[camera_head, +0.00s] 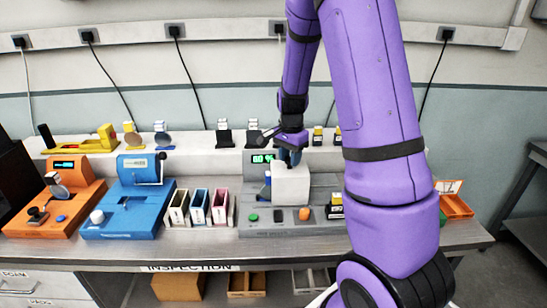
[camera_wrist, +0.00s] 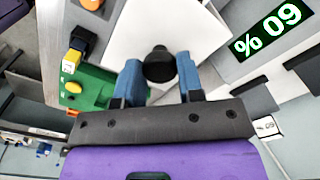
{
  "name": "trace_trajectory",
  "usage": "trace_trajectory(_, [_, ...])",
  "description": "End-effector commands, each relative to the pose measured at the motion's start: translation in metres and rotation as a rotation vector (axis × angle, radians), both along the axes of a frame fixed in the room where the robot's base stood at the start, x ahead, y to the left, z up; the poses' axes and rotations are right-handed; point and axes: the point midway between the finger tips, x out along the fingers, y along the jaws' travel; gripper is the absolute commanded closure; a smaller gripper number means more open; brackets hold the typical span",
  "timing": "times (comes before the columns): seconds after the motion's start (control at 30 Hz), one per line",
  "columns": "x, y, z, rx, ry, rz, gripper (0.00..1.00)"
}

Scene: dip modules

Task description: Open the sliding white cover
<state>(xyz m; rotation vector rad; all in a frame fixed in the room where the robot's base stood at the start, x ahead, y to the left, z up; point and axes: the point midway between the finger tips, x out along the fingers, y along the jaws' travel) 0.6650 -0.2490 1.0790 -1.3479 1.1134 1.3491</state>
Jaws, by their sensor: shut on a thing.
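The white cover (camera_head: 291,187) is a boxy white block on the grey machine (camera_head: 262,222) in the middle of the bench. In the wrist view it shows as a tilted white panel (camera_wrist: 120,32) with a round black knob (camera_wrist: 159,65) on it. My gripper (camera_head: 289,157) comes down from above onto the top of the cover. In the wrist view its two blue fingers stand either side of the knob and are shut on it. What lies under the cover is hidden.
The machine has a green-lit display (camera_head: 263,158), a green button (camera_head: 254,218) and an orange button (camera_head: 305,214). A blue machine (camera_head: 125,212) and an orange machine (camera_head: 62,205) stand left. Several narrow bins (camera_head: 199,207) stand between. My arm hides the bench's right part.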

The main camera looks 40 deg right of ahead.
Motion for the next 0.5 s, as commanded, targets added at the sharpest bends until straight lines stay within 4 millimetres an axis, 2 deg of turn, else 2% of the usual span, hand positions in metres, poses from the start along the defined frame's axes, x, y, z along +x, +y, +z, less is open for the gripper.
trace_trajectory(0.1, [-0.017,-0.025,0.0,0.0,-0.001,-0.007,1.0])
trace_trajectory(0.2, [-0.026,-0.039,0.001,-0.001,-0.002,-0.005,1.0])
trace_trajectory(0.33, [-0.031,-0.047,0.001,-0.001,-0.002,-0.002,1.0])
trace_trajectory(0.5, [-0.032,-0.048,0.001,-0.001,-0.002,0.0,1.0])
